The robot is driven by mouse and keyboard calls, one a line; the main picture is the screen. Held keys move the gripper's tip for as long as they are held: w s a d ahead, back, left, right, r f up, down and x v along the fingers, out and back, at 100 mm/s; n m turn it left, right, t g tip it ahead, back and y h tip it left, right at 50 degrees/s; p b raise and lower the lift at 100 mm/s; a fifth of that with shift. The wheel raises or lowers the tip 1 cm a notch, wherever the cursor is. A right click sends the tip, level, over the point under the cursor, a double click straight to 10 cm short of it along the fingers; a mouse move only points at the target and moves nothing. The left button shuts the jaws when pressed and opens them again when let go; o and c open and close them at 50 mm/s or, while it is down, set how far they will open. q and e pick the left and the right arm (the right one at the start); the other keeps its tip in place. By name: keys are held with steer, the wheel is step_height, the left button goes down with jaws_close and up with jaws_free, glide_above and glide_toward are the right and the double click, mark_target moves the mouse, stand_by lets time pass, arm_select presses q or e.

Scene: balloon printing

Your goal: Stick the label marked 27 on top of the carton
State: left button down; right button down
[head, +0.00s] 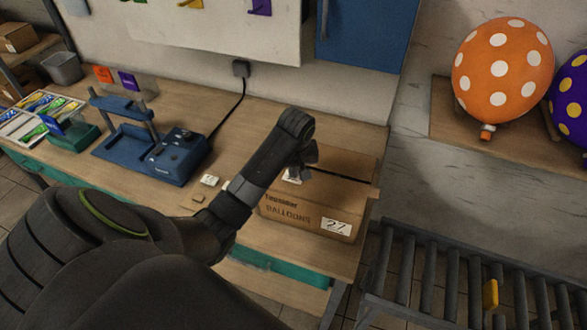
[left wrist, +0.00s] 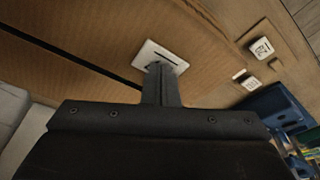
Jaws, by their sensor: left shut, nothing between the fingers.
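The brown carton (head: 318,190) stands near the table's right end, with a dark seam along its top and a 27 printed on a white patch on its front. A white label (head: 292,176) lies flat on the carton top; it also shows in the left wrist view (left wrist: 149,52), with its number hidden or unreadable. My left gripper (head: 303,164) is shut and empty, its fingertips (left wrist: 161,68) at the label, seeming to touch it. My right gripper is out of view.
Small label pieces (head: 209,180) lie on the table left of the carton. A blue printing machine (head: 172,157) stands farther left. A roller conveyor (head: 450,290) runs at the right, below an orange dotted balloon (head: 502,68) on a shelf.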

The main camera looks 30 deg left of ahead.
arm_select(q)
steer(key=shift+s+f+p, duration=0.15)
steer(key=shift+f+p, duration=0.05)
steer(key=shift+p, duration=0.2)
stand_by(0.6)
stand_by(0.8)
steer(key=shift+r, duration=0.1)
